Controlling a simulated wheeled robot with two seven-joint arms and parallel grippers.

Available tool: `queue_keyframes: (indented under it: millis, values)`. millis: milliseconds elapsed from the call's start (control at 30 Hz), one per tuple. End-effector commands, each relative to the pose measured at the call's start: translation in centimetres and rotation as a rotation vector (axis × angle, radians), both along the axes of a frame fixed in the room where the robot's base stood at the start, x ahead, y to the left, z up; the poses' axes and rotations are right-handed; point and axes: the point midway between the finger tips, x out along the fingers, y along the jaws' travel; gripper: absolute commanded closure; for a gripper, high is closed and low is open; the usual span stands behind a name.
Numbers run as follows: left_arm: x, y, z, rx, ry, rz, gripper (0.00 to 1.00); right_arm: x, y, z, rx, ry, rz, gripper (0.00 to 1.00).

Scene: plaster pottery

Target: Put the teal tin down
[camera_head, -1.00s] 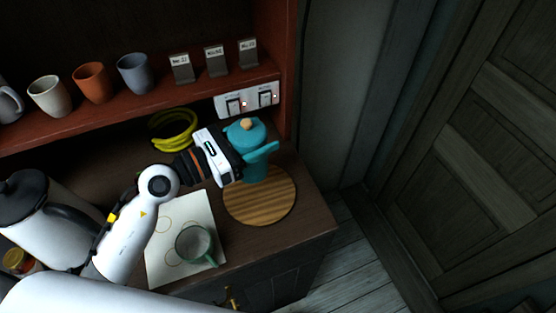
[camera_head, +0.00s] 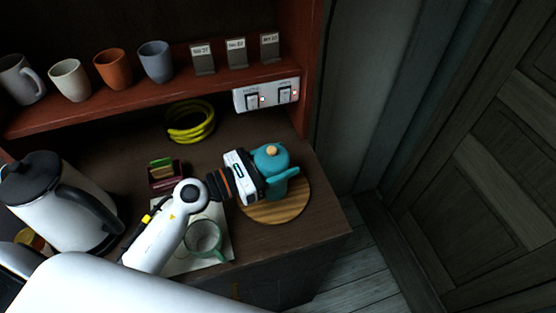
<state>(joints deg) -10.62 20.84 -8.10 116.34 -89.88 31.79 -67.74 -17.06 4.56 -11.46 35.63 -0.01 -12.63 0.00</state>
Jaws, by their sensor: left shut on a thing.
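The teal tin (camera_head: 273,165) has a round lid with a pale wooden knob and a teal handle on its right side. It looks upright. My left gripper (camera_head: 262,178) comes from the left and is shut on it, hiding part of its left side. The tin is over the round striped wooden board (camera_head: 275,213), toward its back part. I cannot tell whether its base touches the board. My right gripper is out of view.
A green-handled mug (camera_head: 203,237) stands on a pale sheet left of the board. A white kettle (camera_head: 62,205), a small dark holder (camera_head: 165,175) and a coiled yellow cable (camera_head: 190,122) are further left. A socket panel (camera_head: 266,95) is behind. The board's front is bare.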

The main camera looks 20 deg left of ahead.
Motion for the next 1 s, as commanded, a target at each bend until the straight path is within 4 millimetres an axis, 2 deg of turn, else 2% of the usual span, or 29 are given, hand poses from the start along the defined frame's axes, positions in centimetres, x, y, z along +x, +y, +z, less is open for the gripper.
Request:
queue_keyframes:
  millis: [200,233,333,700,767,1000]
  values:
    - [0.0,0.0,-0.4,0.001,-0.001,0.000,0.63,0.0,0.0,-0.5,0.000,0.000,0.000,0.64]
    - [0.0,0.0,-0.3,0.001,-0.001,0.000,0.33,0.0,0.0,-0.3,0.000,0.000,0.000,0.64]
    - [0.0,0.0,-0.2,0.001,-0.001,0.000,0.17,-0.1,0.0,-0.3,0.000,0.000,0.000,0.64]
    - [0.0,0.0,0.4,0.000,0.000,0.000,0.16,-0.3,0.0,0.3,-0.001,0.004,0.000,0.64]
    - [-0.6,0.7,-0.4,0.004,0.002,0.002,0.16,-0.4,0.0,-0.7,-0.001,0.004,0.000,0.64]
    - [-3.6,3.7,-0.6,0.005,0.001,0.000,0.16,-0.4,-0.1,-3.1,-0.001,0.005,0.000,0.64]
